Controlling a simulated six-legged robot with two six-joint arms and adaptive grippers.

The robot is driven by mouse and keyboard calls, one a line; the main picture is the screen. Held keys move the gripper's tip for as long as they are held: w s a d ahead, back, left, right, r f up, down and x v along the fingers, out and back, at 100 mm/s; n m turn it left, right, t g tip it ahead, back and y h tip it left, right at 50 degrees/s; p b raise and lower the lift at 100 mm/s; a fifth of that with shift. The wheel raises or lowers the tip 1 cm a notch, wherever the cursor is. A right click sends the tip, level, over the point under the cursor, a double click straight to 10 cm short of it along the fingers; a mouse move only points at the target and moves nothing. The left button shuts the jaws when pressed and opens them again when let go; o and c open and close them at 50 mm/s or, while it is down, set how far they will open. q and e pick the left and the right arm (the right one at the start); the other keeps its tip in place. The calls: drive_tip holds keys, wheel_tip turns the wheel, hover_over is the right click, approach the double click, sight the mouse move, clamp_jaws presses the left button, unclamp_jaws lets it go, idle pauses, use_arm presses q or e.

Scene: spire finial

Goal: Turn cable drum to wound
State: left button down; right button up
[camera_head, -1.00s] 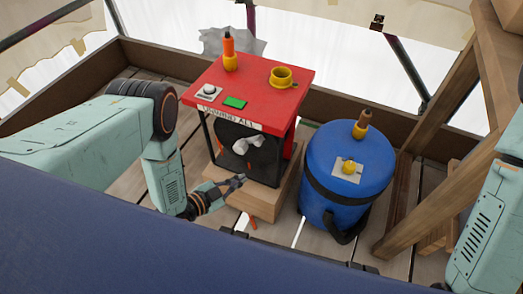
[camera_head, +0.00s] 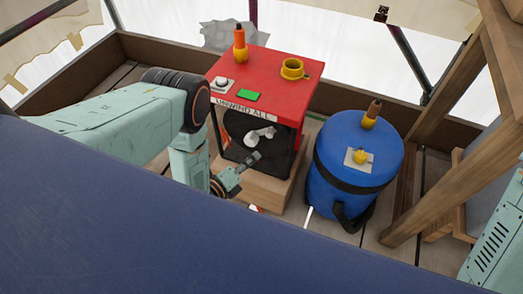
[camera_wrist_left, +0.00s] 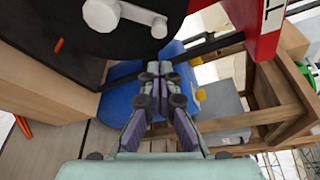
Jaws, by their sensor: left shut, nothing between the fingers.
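The cable drum (camera_head: 238,152) is a dark disc on the front of a red-topped cabinet, under a label reading "UNWIND ALL". A pale crank handle (camera_head: 262,134) stands out from its face. In the left wrist view the drum (camera_wrist_left: 45,25) fills the upper left, with an orange mark and the handle (camera_wrist_left: 120,14) at the top. My left gripper (camera_head: 254,158) is shut and empty, just below the handle in the head view. Its fingers (camera_wrist_left: 158,75) appear below the handle in the wrist view, seemingly apart from it. My right gripper is out of view.
The red top (camera_head: 285,80) carries an orange-tipped post, a yellow cup, a white button and a green block. The cabinet stands on a wooden block (camera_head: 262,190). A blue barrel (camera_head: 355,160) stands close on the right, before a wooden frame (camera_head: 448,170).

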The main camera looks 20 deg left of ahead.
use_arm(q)
drive_tip(key=b, duration=0.4)
approach(280, 136)
drive_tip(key=x, duration=0.5)
drive_tip(key=shift+w+d, duration=0.1)
drive_tip(key=shift+w, duration=0.05)
